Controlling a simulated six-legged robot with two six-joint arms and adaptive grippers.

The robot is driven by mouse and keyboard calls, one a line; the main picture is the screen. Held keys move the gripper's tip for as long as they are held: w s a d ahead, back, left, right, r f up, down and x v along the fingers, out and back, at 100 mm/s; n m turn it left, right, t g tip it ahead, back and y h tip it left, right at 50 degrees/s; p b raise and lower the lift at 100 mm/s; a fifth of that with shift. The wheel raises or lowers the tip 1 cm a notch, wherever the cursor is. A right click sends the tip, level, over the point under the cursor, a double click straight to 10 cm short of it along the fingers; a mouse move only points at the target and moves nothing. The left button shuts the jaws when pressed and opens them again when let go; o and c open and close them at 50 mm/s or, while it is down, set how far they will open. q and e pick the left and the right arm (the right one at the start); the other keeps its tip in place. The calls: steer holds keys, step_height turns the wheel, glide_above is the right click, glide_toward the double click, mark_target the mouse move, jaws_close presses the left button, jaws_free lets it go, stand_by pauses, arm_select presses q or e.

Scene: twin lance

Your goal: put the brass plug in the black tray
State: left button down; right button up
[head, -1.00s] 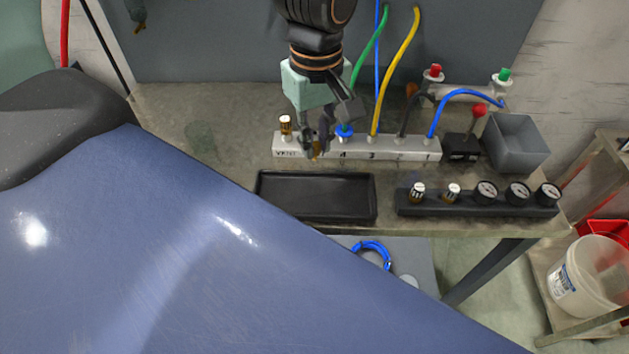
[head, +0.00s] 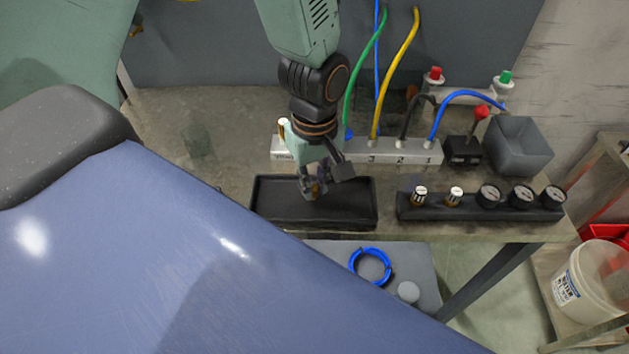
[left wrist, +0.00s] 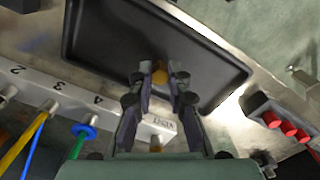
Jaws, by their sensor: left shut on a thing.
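My left gripper (head: 313,190) is shut on the brass plug and is over the black tray (head: 270,212), within its outline. In the left wrist view my left gripper (left wrist: 161,75) points at the floor of the black tray (left wrist: 95,35), with the brass plug (left wrist: 159,74) between its fingertips. I cannot tell whether the plug touches the tray floor. The tray is otherwise empty in what shows. My right gripper is not in view.
A grey manifold (head: 405,151) with green, blue, yellow and black hoses stands behind the tray. A black gauge strip (head: 470,207) is right of the tray. A grey bin (head: 522,150) and a red-knobbed black box (head: 462,150) stand at the back right.

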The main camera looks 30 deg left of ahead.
mark_target(314, 188)
arm_select(q)
steer(key=shift+f, duration=0.1)
steer(key=c, duration=1.5)
jaws_free()
steer(key=shift+s, duration=0.2)
steer(key=shift+o, duration=1)
steer(key=shift+w, duration=0.15)
step_height(314, 188, up, 12)
steer(key=p, duration=0.2)
steer(key=shift+r, duration=0.2)
